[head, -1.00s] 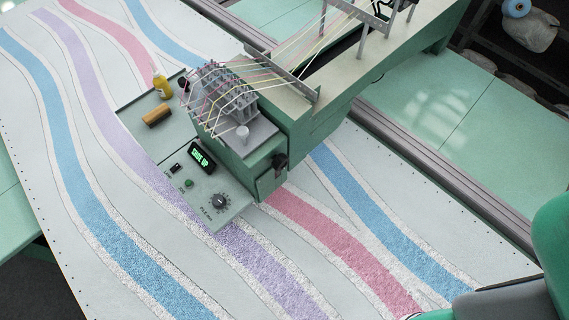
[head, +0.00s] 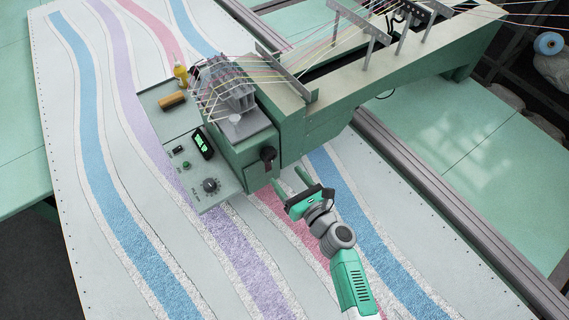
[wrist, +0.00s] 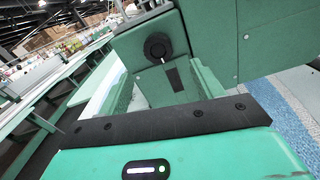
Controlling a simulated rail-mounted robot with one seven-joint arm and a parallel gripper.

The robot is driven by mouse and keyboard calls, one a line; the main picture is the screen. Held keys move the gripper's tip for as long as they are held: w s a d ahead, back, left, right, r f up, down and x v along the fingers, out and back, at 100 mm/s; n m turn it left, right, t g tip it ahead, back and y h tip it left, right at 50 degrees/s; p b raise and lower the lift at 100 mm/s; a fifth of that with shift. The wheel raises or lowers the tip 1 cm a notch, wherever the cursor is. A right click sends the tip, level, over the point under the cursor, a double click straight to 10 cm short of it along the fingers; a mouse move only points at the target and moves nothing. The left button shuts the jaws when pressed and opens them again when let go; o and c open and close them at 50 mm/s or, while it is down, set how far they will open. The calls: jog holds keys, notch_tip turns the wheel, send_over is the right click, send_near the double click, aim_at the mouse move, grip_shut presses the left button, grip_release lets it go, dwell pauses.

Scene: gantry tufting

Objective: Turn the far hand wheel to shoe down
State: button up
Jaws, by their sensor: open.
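A black hand wheel (head: 267,153) sits on the side of the green tufting head (head: 252,150) that faces my arm. It also shows in the wrist view as a dark round knob (wrist: 158,47) with a small dark plate below it. No second wheel is clear in the head view, so I cannot tell whether this is the far one. My gripper (head: 291,181) is open and empty, just below and right of the wheel, apart from it. Its two green fingers point toward the head's lower side.
A control panel (head: 222,188) carries a dial (head: 211,186) and a lit green display (head: 203,143), its text hard to read. Threads run over the head and green beam (head: 400,85). Patterned carpet (head: 120,215) spreads below.

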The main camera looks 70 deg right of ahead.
aim_at(271, 158)
jog(key=x, duration=0.8)
jog(key=shift+w, duration=0.15)
jog(key=shift+c, duration=0.5)
jog(key=c, duration=0.9)
